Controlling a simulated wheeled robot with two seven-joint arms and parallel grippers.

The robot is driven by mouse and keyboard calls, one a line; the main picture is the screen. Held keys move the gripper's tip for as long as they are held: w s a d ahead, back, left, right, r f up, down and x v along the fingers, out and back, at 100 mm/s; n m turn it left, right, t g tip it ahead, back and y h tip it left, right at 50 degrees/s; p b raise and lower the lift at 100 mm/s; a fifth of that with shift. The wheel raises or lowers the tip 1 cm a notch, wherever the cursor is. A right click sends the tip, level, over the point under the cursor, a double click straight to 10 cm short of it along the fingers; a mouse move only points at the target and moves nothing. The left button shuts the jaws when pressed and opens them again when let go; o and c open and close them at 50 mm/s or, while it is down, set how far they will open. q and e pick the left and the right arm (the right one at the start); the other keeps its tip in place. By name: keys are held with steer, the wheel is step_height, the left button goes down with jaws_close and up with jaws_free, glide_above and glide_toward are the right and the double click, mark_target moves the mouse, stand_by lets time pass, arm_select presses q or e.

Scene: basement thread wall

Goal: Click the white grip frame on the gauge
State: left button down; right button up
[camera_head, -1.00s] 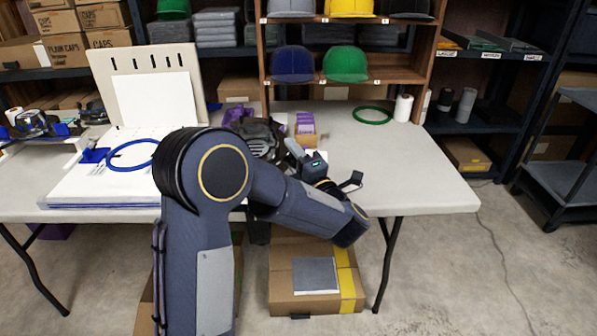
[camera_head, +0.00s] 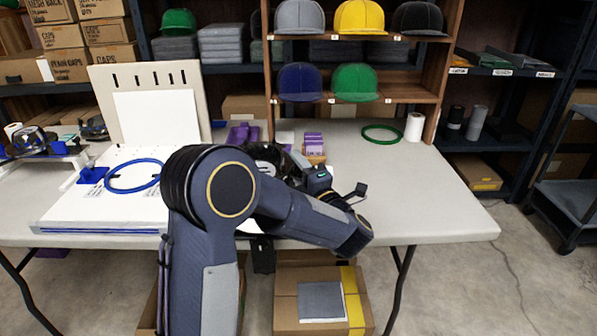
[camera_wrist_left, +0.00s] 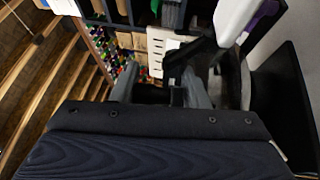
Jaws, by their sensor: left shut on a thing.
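My left gripper (camera_wrist_left: 165,90) is shut on a dark piece that seems to belong to the white grip frame (camera_wrist_left: 236,20). The frame's pale bar shows at the top right of the wrist view, beyond the fingers. A dark rounded device, apparently the gauge (camera_head: 264,154), stands on the table and is partly hidden behind my left arm in the head view. The left fingertips are also hidden there, near the dark device. I cannot tell whether the frame touches the gauge. My right gripper is not in view.
The pale table (camera_head: 440,205) is clear on its right side. A blue hoop (camera_head: 133,190) rests on the white board at left. A wooden cap shelf (camera_head: 440,75) stands behind.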

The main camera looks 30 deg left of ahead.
arm_select(q)
steer(key=shift+a+r, duration=0.15)
steer(key=shift+r, duration=0.2)
steer(key=shift+f, duration=0.1)
steer(key=shift+f+b, duration=0.1)
steer(key=shift+b, duration=0.25)
steer(key=c, duration=1.3)
jaws_free()
steer(key=o, duration=0.5)
steer(key=shift+w+a+f, duration=0.1)
steer(key=shift+w, duration=0.1)
steer(key=shift+o, duration=0.3)
steer(key=shift+f, duration=0.15)
